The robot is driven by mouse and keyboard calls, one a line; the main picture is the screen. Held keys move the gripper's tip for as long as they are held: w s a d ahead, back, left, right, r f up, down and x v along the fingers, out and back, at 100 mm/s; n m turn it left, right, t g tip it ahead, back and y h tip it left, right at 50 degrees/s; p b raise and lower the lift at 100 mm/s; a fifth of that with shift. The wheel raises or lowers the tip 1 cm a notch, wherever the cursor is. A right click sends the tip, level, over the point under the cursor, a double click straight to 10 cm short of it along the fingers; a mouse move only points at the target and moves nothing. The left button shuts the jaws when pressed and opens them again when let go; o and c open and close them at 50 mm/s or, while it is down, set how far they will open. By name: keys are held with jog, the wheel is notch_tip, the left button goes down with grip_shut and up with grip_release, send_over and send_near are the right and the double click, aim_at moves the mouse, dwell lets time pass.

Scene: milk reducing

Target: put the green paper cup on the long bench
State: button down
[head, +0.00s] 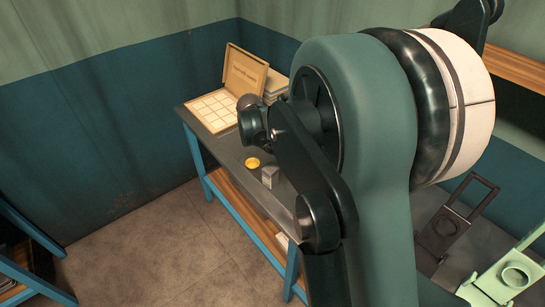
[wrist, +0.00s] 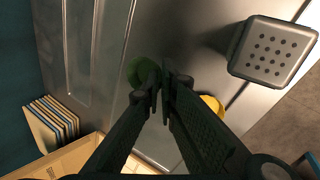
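In the wrist view, a dark green round thing (wrist: 141,69), probably the green paper cup, shows just beyond and left of my fingertips, partly covered by them. I cannot make out a green cup in the head view. My gripper (wrist: 163,82) points down over the grey bench top (wrist: 185,25), its fingertips close together with nothing clearly between them. The bench (head: 235,155), with a dark top and blue legs, also shows in the head view, partly behind my arm. My fingertips cannot be picked out there.
A yellow cup (head: 253,162) and a grey shaker with a holed top (wrist: 270,50) stand near the bench's front edge. A gridded board (head: 210,110), an open box (head: 245,72) and books (wrist: 50,122) take up the far end. Green and dark devices (head: 508,275) stand at right.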

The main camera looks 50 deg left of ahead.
aim_at(275, 160)
jog(key=shift+f, duration=1.9)
jog(key=shift+f, duration=0.1)
jog(key=c, duration=3)
grip_release()
jog(key=shift+o, duration=0.2)
jog(key=shift+r, duration=0.2)
jog(key=v, duration=1.2)
jog(key=shift+p, duration=0.35)
jog(key=shift+f, duration=0.1)
